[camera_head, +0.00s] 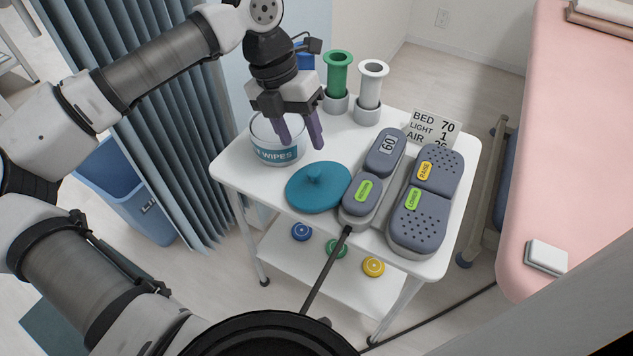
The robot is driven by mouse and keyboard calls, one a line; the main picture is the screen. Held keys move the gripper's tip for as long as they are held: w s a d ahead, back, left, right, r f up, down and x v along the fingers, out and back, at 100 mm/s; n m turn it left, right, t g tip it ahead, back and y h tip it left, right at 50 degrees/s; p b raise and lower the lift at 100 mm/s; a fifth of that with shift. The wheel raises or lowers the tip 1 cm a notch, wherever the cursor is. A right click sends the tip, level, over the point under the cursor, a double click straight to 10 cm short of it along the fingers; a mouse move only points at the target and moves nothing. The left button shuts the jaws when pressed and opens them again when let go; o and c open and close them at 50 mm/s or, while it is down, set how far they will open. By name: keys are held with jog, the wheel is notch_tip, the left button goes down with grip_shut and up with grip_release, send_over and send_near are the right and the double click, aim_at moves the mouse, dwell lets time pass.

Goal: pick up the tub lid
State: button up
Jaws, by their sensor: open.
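The tub lid (307,197) is a round teal disc with a small raised knob in its middle. It lies flat on the white cart top, near the front edge. The wipes tub (276,154) is a clear round tub with a teal "WIPES" label, behind and left of the lid, and looks uncovered. My gripper (300,143) points down with its two purple fingers apart and nothing visible between them. In the picture it overlaps the tub's right side and is above and behind the lid. Its exact height over the cart is hard to tell.
A grey pedal unit (372,181) stands just right of the lid, with a larger one (424,203) beyond it. A green cylinder (338,75) and a white one (371,85) stand at the back. A sign (433,127) and pink bed (580,130) are to the right.

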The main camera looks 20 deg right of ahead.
aim_at(313, 171)
jog(key=x, duration=0.7)
jog(key=shift+s+f, duration=0.15)
jog(key=shift+f, duration=0.1)
jog(key=shift+c, duration=0.2)
jog(key=c, duration=1)
